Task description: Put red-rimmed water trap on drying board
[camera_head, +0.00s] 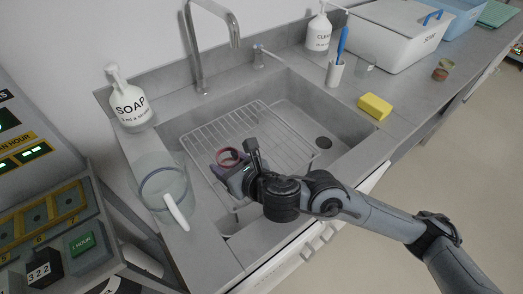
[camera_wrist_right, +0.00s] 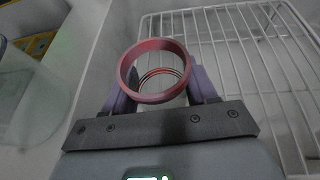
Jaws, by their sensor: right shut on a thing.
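The red-rimmed water trap (camera_head: 229,150) is a clear cup with a red ring at its top. My right gripper (camera_head: 235,162) is shut on it above the left part of the sink. In the right wrist view the trap's red rim (camera_wrist_right: 157,97) faces the camera between the two purple fingers (camera_wrist_right: 162,92), and most of its body is hidden behind the rim. A flat green board (camera_head: 499,12) lies at the far top right corner; I cannot tell for sure that it is the drying board. My left gripper is not in view.
A wire rack (camera_head: 285,125) lies in the grey sink below the trap. A clear jug (camera_head: 163,185) and a soap bottle (camera_head: 130,103) stand left. The faucet (camera_head: 196,45) rises behind. A yellow sponge (camera_head: 375,106), brush cup (camera_head: 335,73) and white bin (camera_head: 398,38) stand right.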

